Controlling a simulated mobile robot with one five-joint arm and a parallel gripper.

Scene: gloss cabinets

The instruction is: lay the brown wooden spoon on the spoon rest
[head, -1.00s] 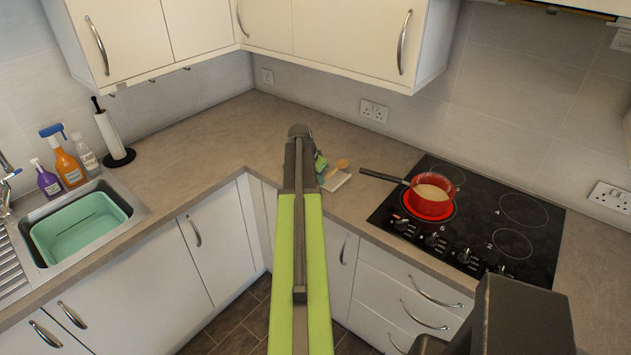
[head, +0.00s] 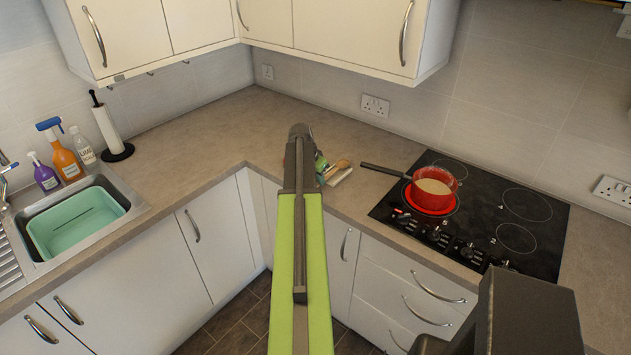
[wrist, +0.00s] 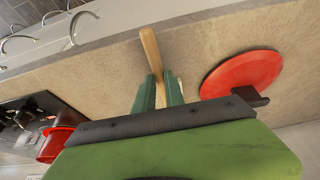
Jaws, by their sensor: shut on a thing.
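My gripper (head: 320,168) is over the counter left of the hob, its green jaws shut on the brown wooden spoon (head: 343,164). In the wrist view the spoon's pale brown shaft (wrist: 150,48) sticks out past the jaws (wrist: 159,85). In the head view a small white flat thing, seemingly the spoon rest (head: 337,180), shows just below the spoon and is partly covered by it. I cannot tell whether the spoon touches it. In the wrist view the rest is not clearly visible, being largely hidden by the gripper.
A red pot (head: 432,187) stands on the black hob (head: 500,226), its handle reaching left towards the spoon. The wrist view shows a flat red disc (wrist: 240,73) on the counter beside the jaws. A paper-towel holder (head: 109,131) and sink (head: 137,207) are left; counter between is clear.

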